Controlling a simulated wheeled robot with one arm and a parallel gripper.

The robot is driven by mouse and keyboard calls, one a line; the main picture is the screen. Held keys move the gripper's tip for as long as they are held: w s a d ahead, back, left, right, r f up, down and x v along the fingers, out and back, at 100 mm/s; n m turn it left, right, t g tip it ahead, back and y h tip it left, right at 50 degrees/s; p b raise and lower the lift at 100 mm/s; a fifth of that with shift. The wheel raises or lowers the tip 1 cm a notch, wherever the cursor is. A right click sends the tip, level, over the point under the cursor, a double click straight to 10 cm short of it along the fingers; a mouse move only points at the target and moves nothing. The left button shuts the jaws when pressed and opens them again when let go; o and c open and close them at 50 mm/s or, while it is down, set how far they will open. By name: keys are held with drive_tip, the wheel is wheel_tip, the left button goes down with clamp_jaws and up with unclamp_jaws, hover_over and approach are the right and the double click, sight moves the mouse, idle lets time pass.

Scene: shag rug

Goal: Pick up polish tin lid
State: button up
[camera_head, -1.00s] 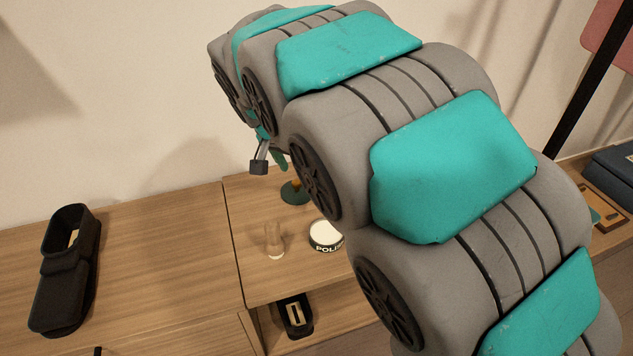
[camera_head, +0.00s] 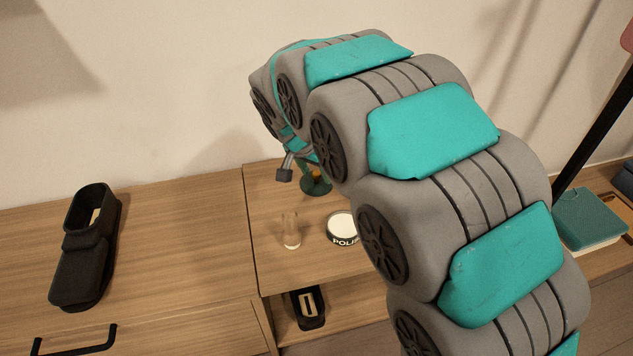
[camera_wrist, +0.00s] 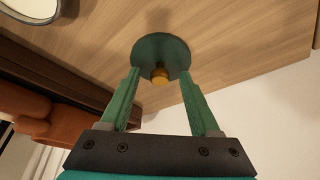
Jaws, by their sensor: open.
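A dark green round lid with a small orange-yellow knob (camera_head: 316,184) lies on the wooden top near the wall; I take it to be the polish tin lid. It also shows in the wrist view (camera_wrist: 161,52). My gripper (camera_wrist: 160,78) is open and empty. In the wrist view its two green fingers point at the lid, their tips to either side of the knob and overlapping the lid's near edge. I cannot tell whether they touch it. In the head view my arm partly hides the gripper. The round POLISH tin (camera_head: 342,226), with a pale top, stands nearer the front.
A small pale tan object (camera_head: 291,231) stands left of the tin. A teal box or book (camera_head: 588,217) lies at right. The wall is close behind.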

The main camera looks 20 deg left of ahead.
clamp_jaws()
idle(0.4)
drive_tip(key=shift+r, duration=0.15)
